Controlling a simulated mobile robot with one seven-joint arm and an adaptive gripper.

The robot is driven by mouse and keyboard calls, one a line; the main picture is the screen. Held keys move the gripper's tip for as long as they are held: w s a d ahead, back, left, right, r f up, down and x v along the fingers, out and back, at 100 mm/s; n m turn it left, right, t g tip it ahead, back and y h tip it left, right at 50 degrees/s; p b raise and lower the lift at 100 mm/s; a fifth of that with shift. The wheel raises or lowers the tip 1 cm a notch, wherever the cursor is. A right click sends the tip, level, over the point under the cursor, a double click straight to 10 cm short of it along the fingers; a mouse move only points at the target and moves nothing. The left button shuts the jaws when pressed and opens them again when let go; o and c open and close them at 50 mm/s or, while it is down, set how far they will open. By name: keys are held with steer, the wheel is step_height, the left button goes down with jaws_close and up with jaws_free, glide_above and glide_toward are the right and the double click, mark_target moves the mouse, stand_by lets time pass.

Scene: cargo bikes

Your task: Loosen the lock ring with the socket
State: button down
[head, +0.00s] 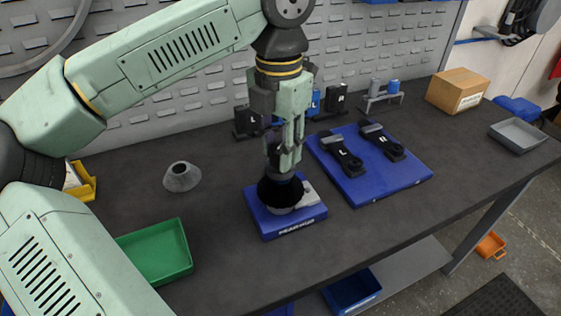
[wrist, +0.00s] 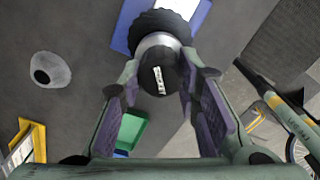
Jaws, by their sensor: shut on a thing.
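My gripper (head: 283,160) points straight down over the blue block (head: 266,226) in the middle of the bench. Its fingers are shut on the dark, round top of the socket (wrist: 158,72). In the wrist view a pale collar and a wide black part with a scalloped edge show beyond that top. In the head view the wide black part (head: 280,192) sits low over the block, beside a light grey piece (head: 308,194). The lock ring is hidden beneath it, and I cannot tell whether the socket is seated on it.
A grey cone (head: 182,178) and a green tray (head: 157,252) stand left. A blue board (head: 395,185) with two black crank-like parts lies right. Black and blue pieces, a small rack (head: 381,97) and a cardboard box (head: 458,90) stand behind.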

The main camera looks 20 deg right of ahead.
steer(key=shift+f+b, duration=0.45)
steer(key=shift+f, duration=0.05)
stand_by(0.3)
steer(key=c, duration=1.8)
jaws_free()
jaws_close()
steer(key=shift+f, duration=0.1)
steer(key=n+b, duration=0.1)
steer(key=n, duration=0.2)
steer(key=shift+f+b, duration=0.1)
steer(key=shift+b, duration=0.25)
steer(key=n, duration=0.3)
steer(key=shift+b, duration=0.35)
steer(key=shift+n, duration=0.3)
